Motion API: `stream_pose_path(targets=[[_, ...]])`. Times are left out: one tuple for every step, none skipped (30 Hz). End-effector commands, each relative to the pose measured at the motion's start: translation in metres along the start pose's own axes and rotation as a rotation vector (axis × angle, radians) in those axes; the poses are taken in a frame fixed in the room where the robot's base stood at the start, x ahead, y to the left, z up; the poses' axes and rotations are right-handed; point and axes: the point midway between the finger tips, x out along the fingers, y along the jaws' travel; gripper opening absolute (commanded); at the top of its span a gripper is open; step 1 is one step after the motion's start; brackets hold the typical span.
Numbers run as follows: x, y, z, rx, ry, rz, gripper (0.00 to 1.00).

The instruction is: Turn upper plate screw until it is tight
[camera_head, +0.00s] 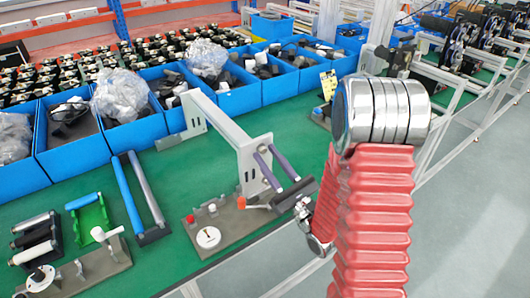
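A pale grey metal bracket (222,125) rises above the green table and carries an upright plate (248,165) at its near end. A small dark detail sits at the plate's upper right edge, between my fingertips. I cannot tell whether it is the upper plate screw. My gripper (265,152) has two purple-grey fingers, parallel and apart, pointing up-left at the plate's upper part. A gap shows between the fingers. I cannot tell whether they touch anything. Part of the plate is hidden behind the fingers. My red ribbed arm covers the right of the view.
Below the bracket is a grey base (228,230) with a white disc (208,237), small pegs and a red-tipped lever. Blue and grey rollers (138,195) lie left of it. Another grey fixture (105,262) stands at lower left. Blue bins (182,118) line the back.

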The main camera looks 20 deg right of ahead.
Motion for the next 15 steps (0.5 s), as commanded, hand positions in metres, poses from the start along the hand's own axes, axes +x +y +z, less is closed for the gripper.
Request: stream_pose_path(targets=[[-0.0001, -0.0024, 0.0006, -0.038, -0.001, 0.016, 0.30], [0.0000, -0.0026, 0.0007, -0.062, -0.002, 0.027, 0.30], [0.0001, -0.0032, 0.0009, -0.094, -0.002, 0.042, 0.30], [0.0001, -0.0035, 0.0008, -0.119, -0.002, 0.054, 0.30], [0.0000, -0.0038, 0.0006, -0.142, -0.001, 0.066, 0.30], [-0.0001, -0.0041, 0.0007, -0.174, -0.002, 0.081, 0.30], [0.0001, -0.0043, 0.0010, -0.198, -0.002, 0.094, 0.30], [0.0002, -0.0049, 0.0009, -0.221, -0.002, 0.103, 0.30], [0.0002, -0.0047, 0.0007, -0.244, -0.001, 0.116, 0.30], [0.0002, -0.0046, 0.0006, -0.256, -0.001, 0.122, 0.30], [0.0002, -0.0044, 0.0006, -0.264, -0.001, 0.127, 0.30], [0.0001, -0.0040, 0.0006, -0.271, -0.002, 0.131, 0.30], [0.0001, -0.0038, 0.0006, -0.273, -0.002, 0.132, 0.30], [0.0001, -0.0037, 0.0005, -0.272, -0.002, 0.132, 0.30], [0.0001, -0.0036, 0.0005, -0.272, -0.002, 0.131, 0.30]])
